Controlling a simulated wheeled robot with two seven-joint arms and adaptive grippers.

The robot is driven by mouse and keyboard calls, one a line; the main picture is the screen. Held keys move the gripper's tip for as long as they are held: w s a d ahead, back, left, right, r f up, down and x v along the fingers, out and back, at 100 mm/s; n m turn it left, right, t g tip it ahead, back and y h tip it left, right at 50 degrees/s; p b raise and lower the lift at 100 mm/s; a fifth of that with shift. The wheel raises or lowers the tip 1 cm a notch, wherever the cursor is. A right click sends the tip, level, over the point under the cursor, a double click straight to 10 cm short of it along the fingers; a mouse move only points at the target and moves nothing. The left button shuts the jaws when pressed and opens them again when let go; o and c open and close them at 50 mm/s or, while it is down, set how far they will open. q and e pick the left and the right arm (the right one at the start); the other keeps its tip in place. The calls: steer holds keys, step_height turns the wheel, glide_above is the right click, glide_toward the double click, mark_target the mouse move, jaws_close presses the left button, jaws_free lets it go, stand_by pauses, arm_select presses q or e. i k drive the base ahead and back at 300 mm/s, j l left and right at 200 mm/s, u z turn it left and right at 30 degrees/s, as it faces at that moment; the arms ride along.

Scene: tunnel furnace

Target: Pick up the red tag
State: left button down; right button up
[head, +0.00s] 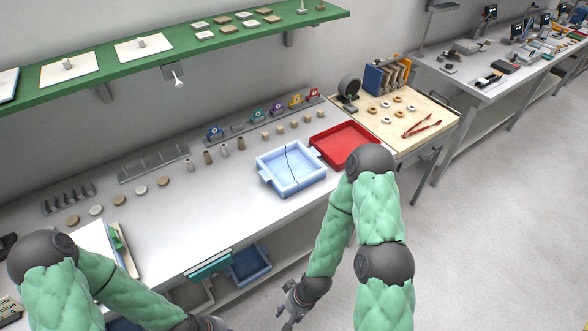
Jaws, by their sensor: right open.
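A row of small coloured tags stands on a grey rail at the back of the white workbench. The red tag (313,95) looks to be the one at the right end of the row, beyond the orange tag (295,101). It is small and upright, and no gripper is near it. My right gripper (288,317) is open and empty, low in front of the bench edge, far from the tag. My left arm reaches down to the bottom edge, and its gripper fingers are out of the picture.
A light blue tray (292,187) with a dark crack-like line and a red tray (345,137) lie on the bench before the tags. Small blocks and discs line the bench. A green shelf (180,46) hangs above. A wooden-topped table (440,112) adjoins at right.

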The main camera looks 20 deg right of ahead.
mark_target(314, 92)
steer(key=l+u, duration=0.25)
steer(key=l, duration=1.05)
steer(key=l+u, duration=0.2)
steer(key=l, duration=0.25)
steer(key=k+l+u, duration=0.15)
steer(key=l, duration=0.25)
steer(key=l+u, duration=0.2)
steer(key=l, duration=0.25)
steer(key=k+l+u, duration=0.2)
steer(key=l, duration=0.15)
steer(key=k+l+u, duration=0.2)
steer(key=l, duration=0.2)
steer(key=k+l+u, duration=0.15)
steer(key=l, duration=0.25)
steer(key=k+l+u, duration=0.2)
steer(key=i+l, duration=0.05)
steer(key=l, duration=0.1)
